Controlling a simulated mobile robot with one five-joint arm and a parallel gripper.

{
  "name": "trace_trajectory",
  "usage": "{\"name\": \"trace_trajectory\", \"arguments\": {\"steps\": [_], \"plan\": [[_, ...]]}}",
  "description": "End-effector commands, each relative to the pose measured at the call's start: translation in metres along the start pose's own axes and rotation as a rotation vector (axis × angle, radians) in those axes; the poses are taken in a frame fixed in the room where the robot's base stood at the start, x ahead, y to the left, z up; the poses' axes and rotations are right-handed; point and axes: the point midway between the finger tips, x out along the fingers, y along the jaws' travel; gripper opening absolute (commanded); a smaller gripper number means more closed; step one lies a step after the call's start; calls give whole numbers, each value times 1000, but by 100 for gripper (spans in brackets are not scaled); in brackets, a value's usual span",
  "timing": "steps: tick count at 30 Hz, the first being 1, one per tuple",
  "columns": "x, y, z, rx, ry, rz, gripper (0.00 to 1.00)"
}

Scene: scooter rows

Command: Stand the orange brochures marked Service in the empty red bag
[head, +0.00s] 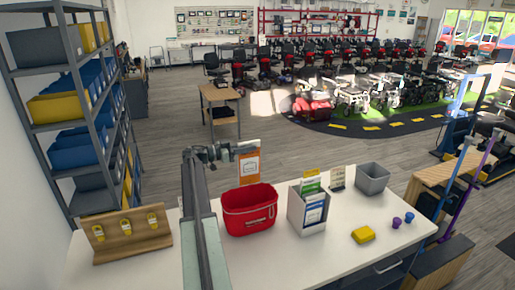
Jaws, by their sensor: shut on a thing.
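My gripper (226,152) is shut on an orange brochure (249,167) with a white panel, held upright above the table. Any print on it is too small to read. The red bag (250,224) stands open at the top on the white table, below and slightly right of the gripper. The brochure's lower edge is near the bag's back rim; I cannot tell whether it is over the opening or behind it. The inside of the bag is mostly hidden.
A wooden board (130,242) stands left. Shelving (75,110) rises at left.

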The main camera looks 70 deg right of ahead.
Motion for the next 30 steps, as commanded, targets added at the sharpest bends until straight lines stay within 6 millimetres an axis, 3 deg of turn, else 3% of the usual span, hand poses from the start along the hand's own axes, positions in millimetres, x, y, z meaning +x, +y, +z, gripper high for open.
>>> {"name": "trace_trajectory", "arguments": {"steps": [6,14,30], "plan": [[-17,-4,0,0,1,-20,0],[-24,-7,3,0,1,-29,0],[-26,-7,48,0,1,-31,0]]}}
